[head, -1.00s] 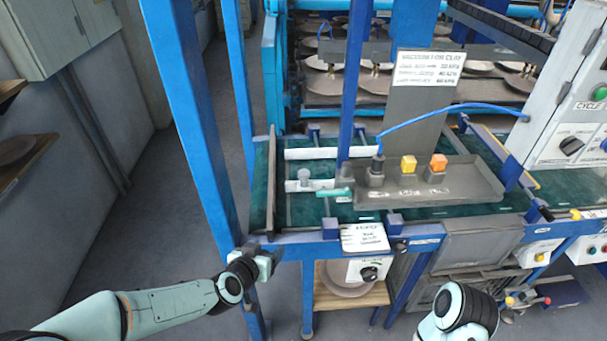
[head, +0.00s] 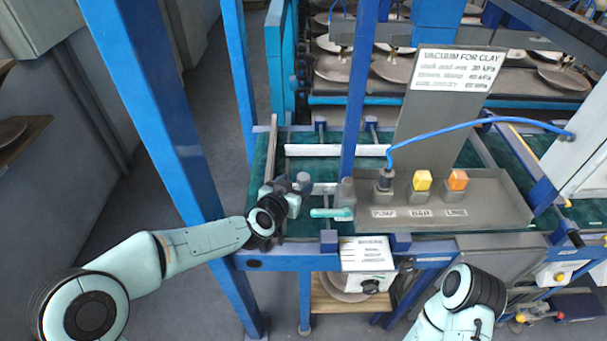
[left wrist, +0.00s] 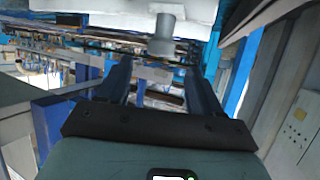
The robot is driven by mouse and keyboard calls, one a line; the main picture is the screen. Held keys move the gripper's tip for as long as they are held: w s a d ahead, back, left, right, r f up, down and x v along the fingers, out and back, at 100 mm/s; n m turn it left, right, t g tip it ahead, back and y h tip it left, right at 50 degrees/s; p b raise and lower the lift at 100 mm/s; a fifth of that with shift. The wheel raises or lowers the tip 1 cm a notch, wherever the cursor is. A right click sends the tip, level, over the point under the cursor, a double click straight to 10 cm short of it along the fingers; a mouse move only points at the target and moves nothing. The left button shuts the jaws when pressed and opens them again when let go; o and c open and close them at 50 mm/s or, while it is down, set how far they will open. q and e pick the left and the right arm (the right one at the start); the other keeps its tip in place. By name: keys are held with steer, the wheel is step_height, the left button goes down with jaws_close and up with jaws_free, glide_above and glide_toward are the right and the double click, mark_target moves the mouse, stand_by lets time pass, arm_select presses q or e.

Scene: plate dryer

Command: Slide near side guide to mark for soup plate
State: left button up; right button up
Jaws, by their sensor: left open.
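The near side guide (head: 324,188) is a short white bar across the green belt, partly hidden by my left gripper and a post. A grey upright knob (head: 303,181) stands at its left part. My left gripper (head: 290,190) is open beside this knob, at the belt's left end. In the left wrist view the knob (left wrist: 161,36) hangs from the white guide (left wrist: 110,9), in line with the gap between the open fingers (left wrist: 158,66); I cannot tell if they touch it. No soup plate mark is readable.
The far white guide (head: 340,150) crosses the belt behind. A blue post (head: 360,90) rises just right of the knob. A white card (head: 365,255) hangs at the front. Another blue post (head: 150,110) stands left.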

mark_target(303, 177)
arm_select(q)
steer(key=p+x, duration=0.1)
steer(key=x, duration=0.5)
steer(key=shift+w+d, duration=0.15)
steer(key=shift+w, duration=0.05)
